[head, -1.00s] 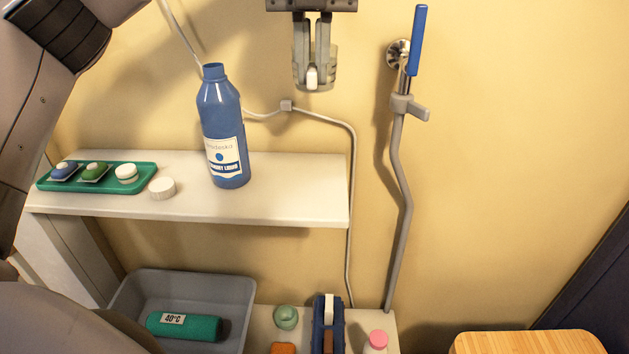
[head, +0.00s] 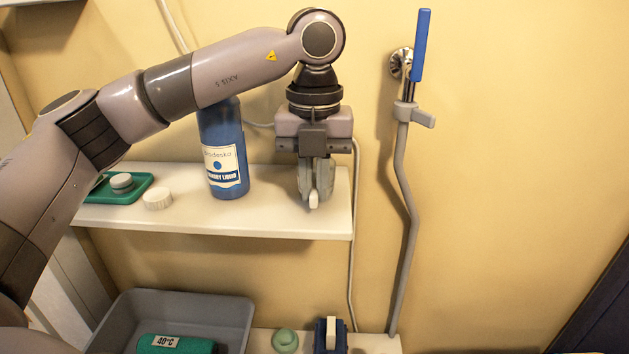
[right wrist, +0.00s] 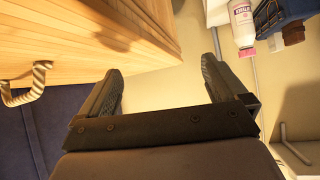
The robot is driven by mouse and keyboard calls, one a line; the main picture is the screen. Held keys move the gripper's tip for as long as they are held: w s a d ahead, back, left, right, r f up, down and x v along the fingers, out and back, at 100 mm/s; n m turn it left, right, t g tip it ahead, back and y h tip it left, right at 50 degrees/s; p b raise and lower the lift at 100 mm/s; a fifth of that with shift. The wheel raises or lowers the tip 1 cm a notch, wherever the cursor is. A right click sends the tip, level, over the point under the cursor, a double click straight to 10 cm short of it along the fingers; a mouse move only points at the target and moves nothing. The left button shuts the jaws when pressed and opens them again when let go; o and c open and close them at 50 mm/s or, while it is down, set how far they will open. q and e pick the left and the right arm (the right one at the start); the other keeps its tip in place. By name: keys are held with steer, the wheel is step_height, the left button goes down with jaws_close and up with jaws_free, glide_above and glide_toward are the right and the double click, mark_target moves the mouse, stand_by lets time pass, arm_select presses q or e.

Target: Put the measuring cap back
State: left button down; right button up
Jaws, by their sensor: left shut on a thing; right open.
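My left gripper (head: 316,198) is shut on a clear, greyish cup-shaped measuring cap (head: 329,180). It points down over the right end of the white shelf; whether the cap touches the shelf I cannot tell. The blue laundry liquid bottle (head: 222,160) stands upright on the shelf, left of the gripper. My left arm crosses in front of the bottle's top and hides its neck. A white ribbed cap (head: 157,199) lies on the shelf left of the bottle. My right gripper (right wrist: 160,82) is open and empty in the right wrist view.
A green tray (head: 98,197) is partly hidden by my left arm on the white shelf (head: 270,222). Wooden furniture (right wrist: 70,40) is near my right gripper.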

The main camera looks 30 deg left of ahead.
mark_target(314, 186)
steer(key=shift+d+f, duration=0.1)
arm_select(q)
steer(key=c, duration=1.6)
jaws_free()
steer(key=shift+f, duration=0.15)
steer(key=o, duration=0.4)
steer(key=shift+r, duration=0.55)
step_height(314, 186, up, 11)
steer(key=shift+r+p, duration=0.2)
steer(key=shift+p, duration=1)
arm_select(e)
steer(key=shift+s+d+r, duration=0.1)
steer(key=shift+d+r, duration=0.1)
steer(key=shift+r, duration=0.65)
steer(key=shift+s+f, duration=0.1)
steer(key=shift+f, duration=0.05)
